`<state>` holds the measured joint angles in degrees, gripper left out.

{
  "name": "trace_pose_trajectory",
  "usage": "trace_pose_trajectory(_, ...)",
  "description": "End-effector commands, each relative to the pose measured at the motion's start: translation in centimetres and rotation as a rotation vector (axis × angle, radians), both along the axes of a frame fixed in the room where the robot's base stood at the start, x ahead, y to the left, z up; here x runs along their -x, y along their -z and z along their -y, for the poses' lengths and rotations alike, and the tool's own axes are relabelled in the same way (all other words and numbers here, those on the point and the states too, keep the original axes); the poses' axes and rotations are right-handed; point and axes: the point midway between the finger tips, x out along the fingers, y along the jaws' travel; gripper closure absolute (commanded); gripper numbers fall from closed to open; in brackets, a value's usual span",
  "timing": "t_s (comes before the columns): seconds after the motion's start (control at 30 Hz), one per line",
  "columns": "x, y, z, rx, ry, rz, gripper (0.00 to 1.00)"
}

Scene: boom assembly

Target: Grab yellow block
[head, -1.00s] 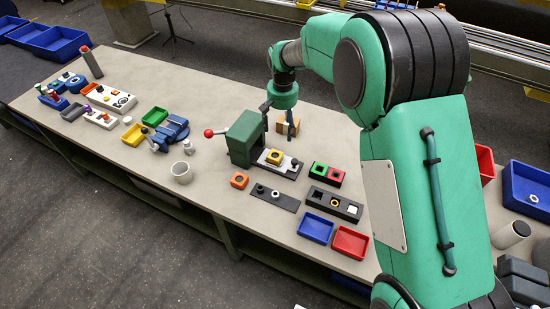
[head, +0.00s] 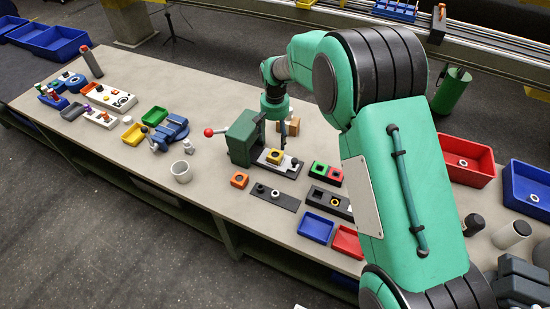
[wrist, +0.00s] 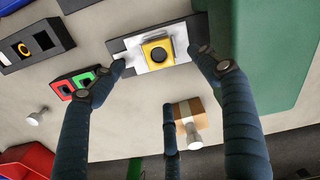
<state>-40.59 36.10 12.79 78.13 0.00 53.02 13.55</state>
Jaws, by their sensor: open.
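The yellow block (head: 274,157) has a dark round hole in its top. It sits on a light plate on a dark base beside the green press (head: 241,140). In the wrist view the yellow block (wrist: 158,50) is at the top middle, beyond my fingertips and between their lines. My gripper (wrist: 158,60) is open and empty, with two fingers spread to either side and a third lower in the middle. In the head view my gripper (head: 283,129) hangs above the table behind the block. I cannot tell its exact height.
The green press stands close to the right finger in the wrist view. A brown box (wrist: 190,121) lies below the fingers there.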

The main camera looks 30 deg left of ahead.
Motion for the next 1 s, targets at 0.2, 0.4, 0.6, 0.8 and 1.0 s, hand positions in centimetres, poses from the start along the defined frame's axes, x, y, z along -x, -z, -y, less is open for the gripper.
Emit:
trace_pose_trajectory(0.2, 0.0, 3.5, 0.0, 0.001, 0.000, -0.002, 0.26)
trace_pose_trajectory(0.4, 0.0, 5.1, 0.0, 0.000, 0.000, 0.001, 0.26)
trace_pose_trajectory(0.6, 0.0, 5.3, 0.0, 0.000, 0.000, 0.001, 0.26)
trace_pose_trajectory(0.8, 0.0, 5.3, 0.0, 0.000, 0.000, 0.001, 0.26)
trace_pose_trajectory(1.0, 0.1, 6.7, 0.1, 0.000, 0.000, -0.001, 0.26)
